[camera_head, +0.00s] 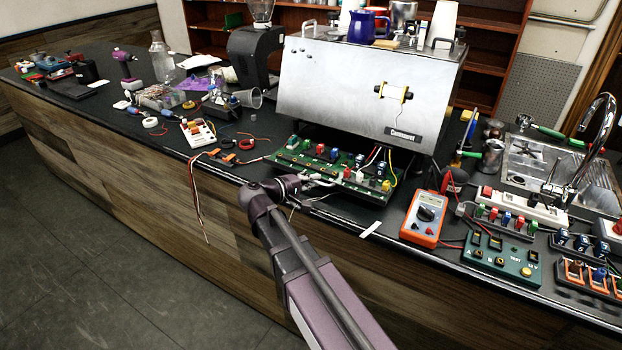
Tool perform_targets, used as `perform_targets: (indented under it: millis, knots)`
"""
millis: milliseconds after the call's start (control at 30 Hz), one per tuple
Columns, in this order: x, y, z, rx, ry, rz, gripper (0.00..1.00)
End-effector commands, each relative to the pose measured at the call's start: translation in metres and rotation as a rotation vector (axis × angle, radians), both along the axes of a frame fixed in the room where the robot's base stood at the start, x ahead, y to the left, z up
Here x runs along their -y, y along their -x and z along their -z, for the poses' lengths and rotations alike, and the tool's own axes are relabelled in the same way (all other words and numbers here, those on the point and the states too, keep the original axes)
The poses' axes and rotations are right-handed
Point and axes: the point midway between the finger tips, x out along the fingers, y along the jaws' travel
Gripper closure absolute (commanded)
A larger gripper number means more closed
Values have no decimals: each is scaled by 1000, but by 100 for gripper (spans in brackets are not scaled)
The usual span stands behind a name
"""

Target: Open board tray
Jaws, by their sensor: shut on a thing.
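The brewer (345,85) is a large silver metal box on the dark counter. Its board tray (318,172) sticks out from under the front panel, towards the counter's front edge. The tray carries a green circuit board with several small coloured blocks and wires. My gripper (322,181) is at the front edge of the tray, coming from the front left, and is shut on the tray's handle. The fingertips are small in this view, and the rear of the tray is hidden under the brewer.
An orange multimeter (425,215) and a green test board (500,257) lie to the right. A white power strip (522,207) and a sink with a tap (597,120) are farther right. Tools, wires and a grinder (255,60) stand left. Loose wires hang over the counter's front edge.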

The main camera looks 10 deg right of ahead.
Motion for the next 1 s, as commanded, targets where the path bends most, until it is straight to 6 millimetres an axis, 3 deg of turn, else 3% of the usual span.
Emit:
perform_targets:
  millis: [300,333,433,1000]
  knots:
    - [7,-5,0,2,0,2,100]
    - [8,-5,0,3,0,2,78]
    - [10,-5,0,2,0,5,52]
    - [12,-4,0,1,0,11,52]
